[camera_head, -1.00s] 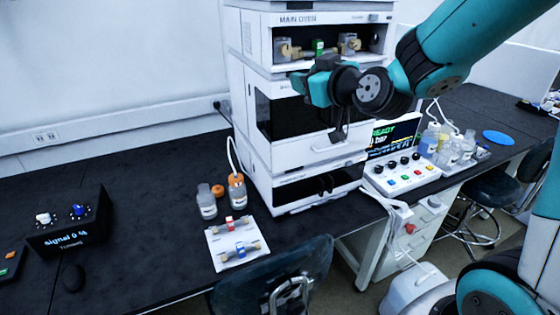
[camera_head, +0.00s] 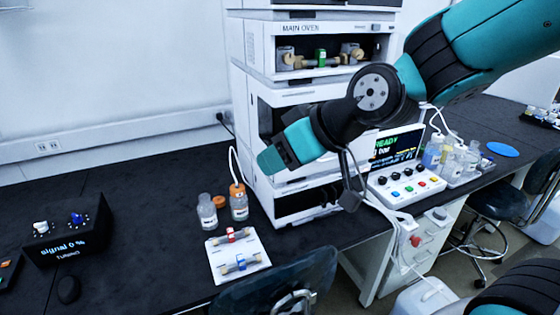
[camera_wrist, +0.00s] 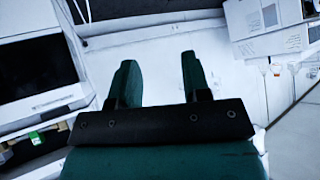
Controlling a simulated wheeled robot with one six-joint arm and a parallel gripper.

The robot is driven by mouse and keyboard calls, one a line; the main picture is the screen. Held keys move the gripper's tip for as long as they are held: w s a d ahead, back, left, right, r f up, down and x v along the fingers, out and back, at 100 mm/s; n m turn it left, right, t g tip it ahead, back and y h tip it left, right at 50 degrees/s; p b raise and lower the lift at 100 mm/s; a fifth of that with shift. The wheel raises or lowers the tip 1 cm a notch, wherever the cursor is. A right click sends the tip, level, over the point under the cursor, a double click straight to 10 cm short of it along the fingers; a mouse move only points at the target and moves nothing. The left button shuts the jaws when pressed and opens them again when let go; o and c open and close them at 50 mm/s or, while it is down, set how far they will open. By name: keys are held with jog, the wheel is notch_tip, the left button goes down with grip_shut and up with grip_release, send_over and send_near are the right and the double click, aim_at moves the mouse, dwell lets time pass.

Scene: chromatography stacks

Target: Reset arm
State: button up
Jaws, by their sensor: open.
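My gripper (camera_wrist: 160,80) is open in the wrist view, its two dark green fingers apart with nothing between them. In the head view my teal arm reaches in from the upper right, in front of the chromatography stack (camera_head: 262,75). There the wrist end points down and left, and the fingers are not clearly seen. The stack's top bay, marked MAIN OVEN, holds a green-banded part (camera_head: 320,57) between metal and tan fittings; green also shows at the lower left of the wrist view (camera_wrist: 35,138).
A white tray (camera_head: 222,268) with a red-banded and a blue-banded column lies on the black bench. Bottles (camera_head: 239,205) stand behind it. A control panel (camera_head: 390,197) with coloured buttons and a READY screen stands right of the stack. A black signal box (camera_head: 65,230) is at left.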

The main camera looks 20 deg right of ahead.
jog(key=shift+s+a+f+g, duration=0.15)
jog(key=shift+s+g, duration=0.15)
jog(key=shift+s, duration=0.05)
jog(key=s+f+g+h+b, duration=0.1)
jog(key=s+f+g, duration=0.1)
jog(key=s, duration=0.5)
jog(key=s+f+g+h+b, duration=0.1)
jog(key=s+g, duration=0.3)
jog(key=s, duration=0.4)
jog(key=shift+a+f+n+g, duration=0.3)
jog(key=shift+f+n+g, duration=0.05)
jog(key=shift+n+g, duration=0.05)
dwell(0.9)
